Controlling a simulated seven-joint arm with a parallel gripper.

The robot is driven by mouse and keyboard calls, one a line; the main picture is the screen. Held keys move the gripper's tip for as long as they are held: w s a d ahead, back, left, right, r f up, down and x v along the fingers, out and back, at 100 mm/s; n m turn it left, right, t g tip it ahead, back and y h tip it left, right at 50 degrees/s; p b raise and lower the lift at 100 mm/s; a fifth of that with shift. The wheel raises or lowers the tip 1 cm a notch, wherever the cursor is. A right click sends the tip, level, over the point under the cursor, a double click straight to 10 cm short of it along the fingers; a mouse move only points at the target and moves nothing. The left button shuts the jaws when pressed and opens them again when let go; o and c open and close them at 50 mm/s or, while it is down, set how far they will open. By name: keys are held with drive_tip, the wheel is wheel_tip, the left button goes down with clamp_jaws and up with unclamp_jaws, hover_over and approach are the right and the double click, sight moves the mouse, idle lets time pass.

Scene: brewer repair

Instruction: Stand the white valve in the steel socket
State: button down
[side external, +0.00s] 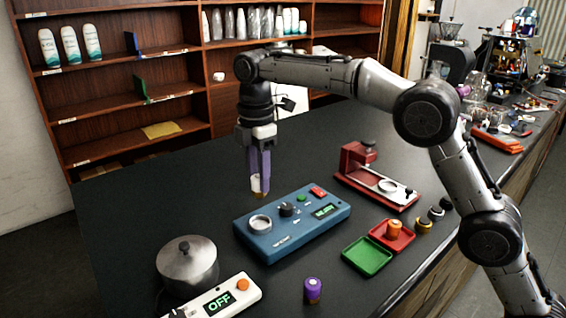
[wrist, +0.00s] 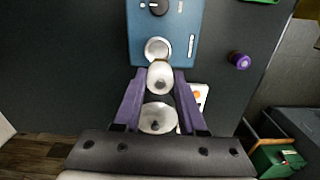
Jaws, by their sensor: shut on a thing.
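My gripper (side external: 259,178) has purple fingers pointing down and is shut on the white valve (side external: 257,185). The valve has a gold-brown lower end and hangs roughly upright in the air. The steel socket (side external: 260,222) is a round metal ring on the left part of the blue box (side external: 290,228). In the side view the valve is above the socket, apart from it. In the wrist view the valve (wrist: 160,76) lies between the fingertips (wrist: 160,70), just below the socket (wrist: 156,47) and partly overlapping its edge. The valve's lower end is hidden there.
A lidded steel pot (side external: 187,262) and a white box reading OFF (side external: 219,300) stand front left. A purple-topped cylinder (side external: 313,290), a green tray (side external: 366,256), a red tray (side external: 391,236) with an orange cylinder and a red fixture (side external: 375,182) are to the right. Back-left counter is clear.

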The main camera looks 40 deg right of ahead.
drive_tip(key=f, duration=0.3)
drive_tip(key=shift+w, duration=0.2)
drive_tip(key=shift+f, duration=1.9)
drive_tip(key=shift+f, duration=0.4)
drive_tip(key=shift+f, duration=0.3)
drive_tip(key=shift+f, duration=0.5)
idle(1.0)
unclamp_jaws()
idle(0.3)
drive_tip(key=shift+r, duration=4.05)
